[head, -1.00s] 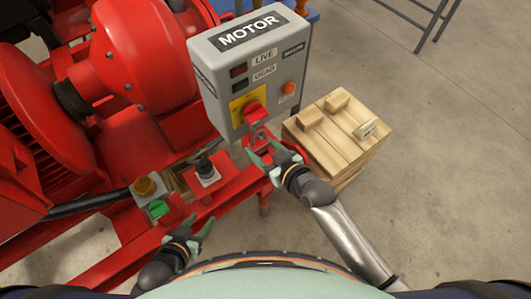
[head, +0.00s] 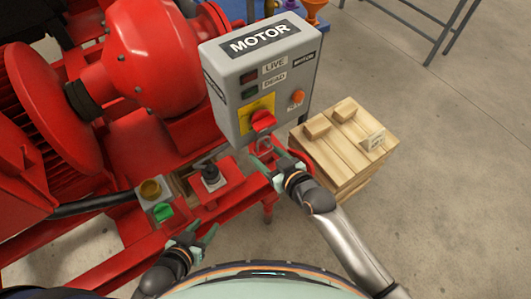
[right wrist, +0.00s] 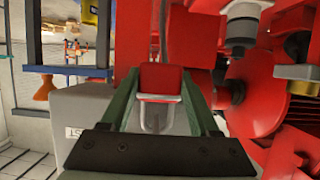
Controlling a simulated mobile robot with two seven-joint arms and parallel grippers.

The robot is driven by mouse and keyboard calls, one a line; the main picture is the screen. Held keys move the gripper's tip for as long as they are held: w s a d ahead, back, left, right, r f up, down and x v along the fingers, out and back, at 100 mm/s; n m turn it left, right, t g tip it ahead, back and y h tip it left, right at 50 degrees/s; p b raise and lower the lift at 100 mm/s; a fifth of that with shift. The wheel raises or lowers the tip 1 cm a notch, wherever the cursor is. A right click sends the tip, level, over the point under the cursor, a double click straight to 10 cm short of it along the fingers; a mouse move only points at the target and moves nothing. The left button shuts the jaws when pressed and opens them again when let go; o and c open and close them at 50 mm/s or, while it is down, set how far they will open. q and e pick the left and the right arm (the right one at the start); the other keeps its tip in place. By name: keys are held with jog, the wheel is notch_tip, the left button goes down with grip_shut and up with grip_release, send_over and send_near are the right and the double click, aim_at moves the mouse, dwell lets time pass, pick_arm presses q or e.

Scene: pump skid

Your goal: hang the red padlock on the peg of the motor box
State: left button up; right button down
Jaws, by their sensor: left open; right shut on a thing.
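The red padlock (right wrist: 160,80) sits between the two fingers of my right gripper (right wrist: 160,88) in the right wrist view, its pale shackle pointing down the picture. My right gripper (head: 266,160) is shut on it, just below the front of the grey motor box (head: 285,72) in the head view. My left gripper (head: 203,238) is open and empty over the red skid frame.
A wooden crate (head: 345,150) stands right of the motor box. The red motor and pump (head: 140,60) fill the left.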

jog(key=shift+c, duration=0.2)
grip_release()
jog(key=p+v, duration=0.1)
jog(key=v, duration=1.1)
jog(key=s+d+f+m+h, duration=0.2)
jog(key=s+d+f, duration=0.2)
jog(key=d+f, duration=0.1)
jog(key=s+d+f+m+g+h+p, duration=0.1)
jog(key=s+d+f+m+h, duration=0.2)
jog(key=d+f, duration=0.3)
jog(key=shift+s+d+f+g+h, duration=0.3)
jog(key=shift+s+d+f, duration=0.1)
jog(key=shift+s, duration=0.15)
jog(key=shift+a, duration=0.1)
